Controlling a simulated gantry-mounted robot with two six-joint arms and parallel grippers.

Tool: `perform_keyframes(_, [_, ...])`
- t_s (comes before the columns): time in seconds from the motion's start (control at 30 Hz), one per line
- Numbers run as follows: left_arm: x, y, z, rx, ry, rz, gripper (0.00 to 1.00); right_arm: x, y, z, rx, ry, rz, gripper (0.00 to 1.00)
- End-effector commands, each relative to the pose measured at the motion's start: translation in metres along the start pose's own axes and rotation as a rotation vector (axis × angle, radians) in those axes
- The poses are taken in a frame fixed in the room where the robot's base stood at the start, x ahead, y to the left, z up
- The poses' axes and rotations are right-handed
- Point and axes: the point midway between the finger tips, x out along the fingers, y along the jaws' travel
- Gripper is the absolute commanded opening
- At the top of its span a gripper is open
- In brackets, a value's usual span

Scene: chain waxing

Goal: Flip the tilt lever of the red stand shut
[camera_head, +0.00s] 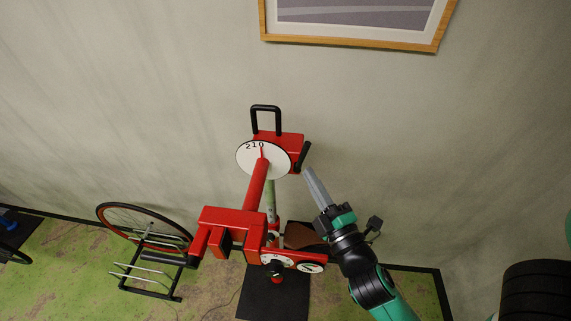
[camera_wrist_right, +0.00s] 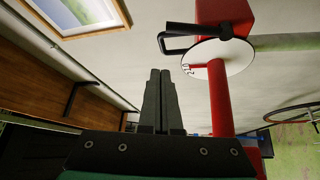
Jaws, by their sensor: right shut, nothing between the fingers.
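The red stand (camera_head: 255,195) stands in the middle of the head view, with a white disc (camera_head: 250,160) marked 210 on its upper end. A black lever (camera_head: 305,154) sits on the right side of its red head block, and a black loop handle (camera_head: 265,108) rises behind. I cannot tell for sure which is the tilt lever. My right gripper (camera_head: 309,172) is shut and empty, its tips just below the black lever; contact is unclear. In the right wrist view, the shut fingers (camera_wrist_right: 160,73) point up beside the disc (camera_wrist_right: 215,62) and a black handle (camera_wrist_right: 180,48). My left gripper is not in view.
A bicycle wheel (camera_head: 145,224) and a black rack (camera_head: 150,292) stand on the green floor at the left. A framed picture (camera_head: 355,15) hangs on the wall above. A black mat (camera_head: 255,300) lies below the stand. The wall side right of my gripper is clear.

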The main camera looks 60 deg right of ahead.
Motion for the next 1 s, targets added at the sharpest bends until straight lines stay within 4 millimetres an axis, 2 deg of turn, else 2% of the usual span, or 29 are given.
perform_keyframes(0.03, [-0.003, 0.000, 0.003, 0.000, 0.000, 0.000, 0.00, -0.005, -0.010, 0.007, -0.012, -0.010, -0.020, 0.00])
perform_keyframes(0.1, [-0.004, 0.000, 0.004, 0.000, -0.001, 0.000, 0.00, -0.009, -0.018, 0.014, -0.024, -0.022, -0.039, 0.00])
perform_keyframes(0.23, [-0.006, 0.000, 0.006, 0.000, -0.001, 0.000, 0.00, -0.014, -0.027, 0.022, -0.037, -0.037, -0.059, 0.00])
perform_keyframes(0.63, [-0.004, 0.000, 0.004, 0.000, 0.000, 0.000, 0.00, -0.010, -0.026, 0.023, -0.035, -0.042, -0.057, 0.00])
perform_keyframes(0.77, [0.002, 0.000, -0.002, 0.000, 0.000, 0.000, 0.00, 0.004, -0.024, 0.024, -0.036, -0.044, -0.055, 0.00])
perform_keyframes(1.0, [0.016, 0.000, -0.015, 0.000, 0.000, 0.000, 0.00, 0.051, -0.025, 0.026, -0.036, -0.044, -0.055, 0.00])
